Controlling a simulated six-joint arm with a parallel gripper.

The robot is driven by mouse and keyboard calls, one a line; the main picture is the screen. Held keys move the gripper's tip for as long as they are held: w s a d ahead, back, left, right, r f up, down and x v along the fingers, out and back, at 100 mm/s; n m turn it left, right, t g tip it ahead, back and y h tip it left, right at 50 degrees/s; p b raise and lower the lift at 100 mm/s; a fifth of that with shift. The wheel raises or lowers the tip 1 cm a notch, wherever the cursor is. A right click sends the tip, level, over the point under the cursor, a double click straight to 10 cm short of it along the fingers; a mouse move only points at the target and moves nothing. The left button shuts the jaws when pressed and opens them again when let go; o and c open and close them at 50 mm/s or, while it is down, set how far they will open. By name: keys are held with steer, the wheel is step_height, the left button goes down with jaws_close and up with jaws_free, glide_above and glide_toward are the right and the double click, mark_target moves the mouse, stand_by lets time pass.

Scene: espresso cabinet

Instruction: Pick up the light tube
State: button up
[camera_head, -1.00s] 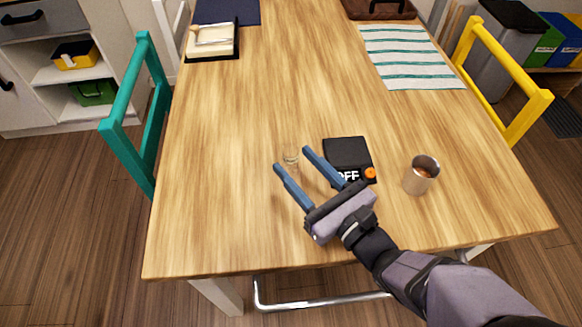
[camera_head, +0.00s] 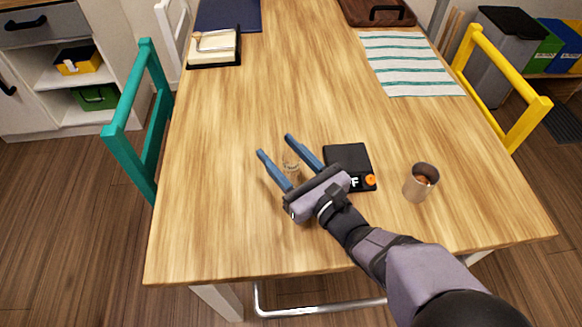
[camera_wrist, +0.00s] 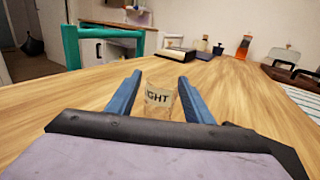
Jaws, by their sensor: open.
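The light tube is a small clear glass piece (camera_head: 291,166) standing on the wooden table. In the wrist view the tube (camera_wrist: 158,100) shows dark letters reading "GHT"; its lower part is hidden behind my gripper's body. My gripper (camera_head: 274,145) has blue fingers and is open. In the wrist view my gripper (camera_wrist: 156,80) has a finger on each side of the tube, with gaps on both sides. The fingers reach past the tube and nothing is clamped.
A black box with an orange knob (camera_head: 370,181) lies just right of my gripper. A striped cloth (camera_head: 410,64) and a tray (camera_head: 238,54) lie toward the back. The table's left and middle are clear.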

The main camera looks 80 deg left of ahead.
steer(key=shift+s+a, duration=0.15)
steer(key=shift+a, duration=0.1)
steer(key=shift+c, duration=0.4)
steer(key=c, duration=1.1)
steer(key=shift+o, duration=0.2)
steer(key=shift+r, duration=0.1)
